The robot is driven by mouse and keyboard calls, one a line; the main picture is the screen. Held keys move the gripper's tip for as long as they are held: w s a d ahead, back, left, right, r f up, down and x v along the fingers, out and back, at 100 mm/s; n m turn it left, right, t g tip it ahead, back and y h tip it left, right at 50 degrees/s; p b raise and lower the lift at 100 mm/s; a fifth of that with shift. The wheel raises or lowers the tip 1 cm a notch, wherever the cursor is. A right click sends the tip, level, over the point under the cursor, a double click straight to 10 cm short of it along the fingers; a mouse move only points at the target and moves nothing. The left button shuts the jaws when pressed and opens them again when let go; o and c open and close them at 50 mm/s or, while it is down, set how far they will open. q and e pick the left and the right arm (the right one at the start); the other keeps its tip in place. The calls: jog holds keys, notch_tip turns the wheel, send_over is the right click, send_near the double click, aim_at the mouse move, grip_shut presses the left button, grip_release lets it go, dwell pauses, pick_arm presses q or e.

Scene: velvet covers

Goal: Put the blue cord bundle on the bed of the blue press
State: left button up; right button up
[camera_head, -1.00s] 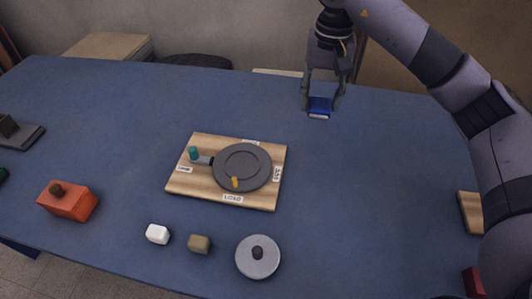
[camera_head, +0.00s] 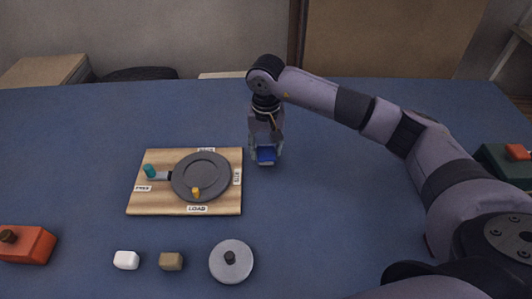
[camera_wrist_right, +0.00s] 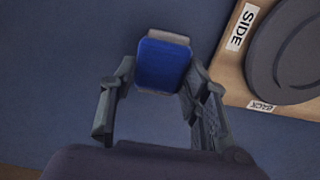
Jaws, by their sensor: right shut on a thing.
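The blue cord bundle (camera_head: 266,155) appears as a small blue block with pale ends; no separate cords can be made out. My right gripper (camera_head: 266,150) is shut on it, just right of the wooden board in the head view. In the right wrist view the bundle (camera_wrist_right: 163,64) sits between the fingertips of the right gripper (camera_wrist_right: 156,82), with blue tabletop behind it. I cannot make out a blue press in either view. My left gripper is not in view.
A wooden board (camera_head: 142,205) bears a grey round plate (camera_head: 201,174) and a teal-knobbed lever (camera_head: 150,171). An orange block (camera_head: 28,245) is left; a dark green device (camera_head: 500,165) is right.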

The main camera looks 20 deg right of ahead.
aim_at(266, 150)
jog(key=shift+f, duration=1.6)
jog(key=o, duration=0.9)
jog(key=shift+o, duration=0.2)
